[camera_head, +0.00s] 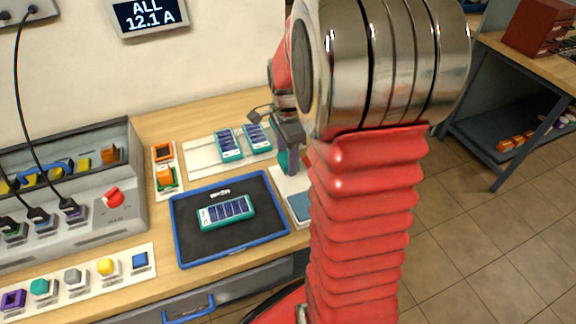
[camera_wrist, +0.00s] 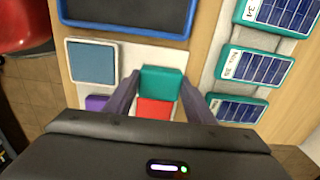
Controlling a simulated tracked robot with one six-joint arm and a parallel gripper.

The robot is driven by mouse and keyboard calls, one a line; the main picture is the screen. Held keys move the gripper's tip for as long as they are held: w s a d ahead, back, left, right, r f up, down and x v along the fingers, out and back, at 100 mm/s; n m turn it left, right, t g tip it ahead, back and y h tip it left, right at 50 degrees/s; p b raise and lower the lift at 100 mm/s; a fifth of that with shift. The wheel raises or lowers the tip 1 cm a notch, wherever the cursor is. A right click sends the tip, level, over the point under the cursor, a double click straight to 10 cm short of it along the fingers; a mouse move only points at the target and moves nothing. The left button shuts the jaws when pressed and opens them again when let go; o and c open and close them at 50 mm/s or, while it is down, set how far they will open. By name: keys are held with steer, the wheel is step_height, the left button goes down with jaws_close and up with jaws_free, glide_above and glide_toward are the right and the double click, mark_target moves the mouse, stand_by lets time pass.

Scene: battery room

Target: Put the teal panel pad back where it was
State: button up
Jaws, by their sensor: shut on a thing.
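My gripper (camera_wrist: 160,88) is shut on the teal panel pad (camera_wrist: 161,82), which sits between the two fingertips in the wrist view. The pad is over a white board (camera_wrist: 131,55) bearing a blue-grey square (camera_wrist: 93,62), a purple square (camera_wrist: 97,103) and a red square (camera_wrist: 154,109). The red square lies right beside the pad, on the side toward my wrist. I cannot tell whether the pad touches the board. In the head view my gripper (camera_head: 288,160) points down at the board's back part, partly hidden behind my arm.
A blue-rimmed black tray (camera_head: 182,238) holds a teal-framed cell module (camera_head: 226,212). More such modules (camera_head: 229,144) stand on a pale rack behind. A grey console (camera_head: 95,225) with cables is at left. A strip of coloured pieces (camera_head: 73,278) lies along the front.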

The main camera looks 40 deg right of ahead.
steer(key=shift+f, duration=1.9)
steer(key=shift+f, duration=0.1)
steer(key=o, duration=1)
step_height(320, 180, up, 12)
steer(key=shift+r, duration=0.15)
